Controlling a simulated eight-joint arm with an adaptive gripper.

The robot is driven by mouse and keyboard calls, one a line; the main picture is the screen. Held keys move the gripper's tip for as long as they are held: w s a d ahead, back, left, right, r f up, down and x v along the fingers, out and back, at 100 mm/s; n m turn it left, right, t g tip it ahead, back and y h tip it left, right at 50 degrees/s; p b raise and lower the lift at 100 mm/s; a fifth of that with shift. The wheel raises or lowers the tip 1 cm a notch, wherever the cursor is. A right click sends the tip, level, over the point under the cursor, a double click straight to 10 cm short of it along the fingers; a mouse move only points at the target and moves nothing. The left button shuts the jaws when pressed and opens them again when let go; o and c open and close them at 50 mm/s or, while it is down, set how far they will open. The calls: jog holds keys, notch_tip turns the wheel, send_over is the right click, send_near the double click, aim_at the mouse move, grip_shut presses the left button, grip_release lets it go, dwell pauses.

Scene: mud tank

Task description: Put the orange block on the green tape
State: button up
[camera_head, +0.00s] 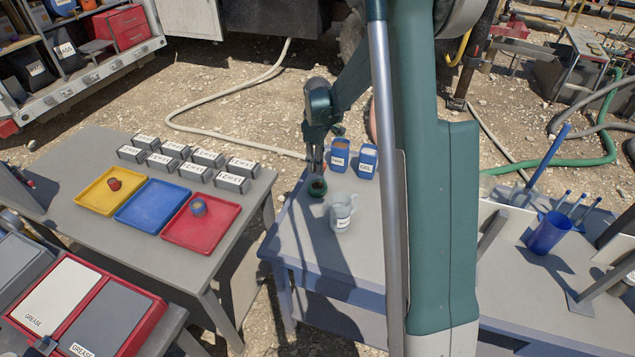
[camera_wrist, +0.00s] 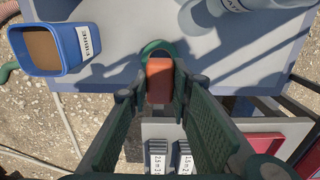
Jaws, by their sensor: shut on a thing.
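The orange block (camera_wrist: 159,82) is between the fingers of my gripper (camera_wrist: 152,88) in the wrist view. My gripper is shut on it. The green tape (camera_wrist: 155,46) is a dark green ring, seen just beyond the block and partly hidden by it. In the head view, the green tape (camera_head: 317,187) lies on the grey table near its far left edge. My gripper (camera_head: 315,168) points down right above the tape. The block cannot be made out in the head view, and I cannot tell whether it touches the tape.
Two blue containers (camera_head: 340,155) (camera_head: 367,161) stand behind. The left table holds yellow (camera_head: 92,203), blue (camera_head: 150,208) and red (camera_head: 195,235) trays and several labelled boxes (camera_head: 231,183). The table's front part is clear.

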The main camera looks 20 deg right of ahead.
send_over(318, 186)
jog(key=shift+w+f, duration=0.1)
jog(key=shift+f, duration=2.05)
jog(key=shift+f, duration=0.1)
jog(key=shift+f+b, duration=0.35)
jog(key=shift+f, duration=1.4)
jog(key=shift+f, duration=0.15)
jog(key=o, duration=0.5)
jog(key=shift+c, duration=0.2)
jog(key=o, duration=0.4)
notch_tip(318, 186, up, 12)
jog(key=shift+r+p, duration=0.15)
jog(key=shift+p, duration=0.35)
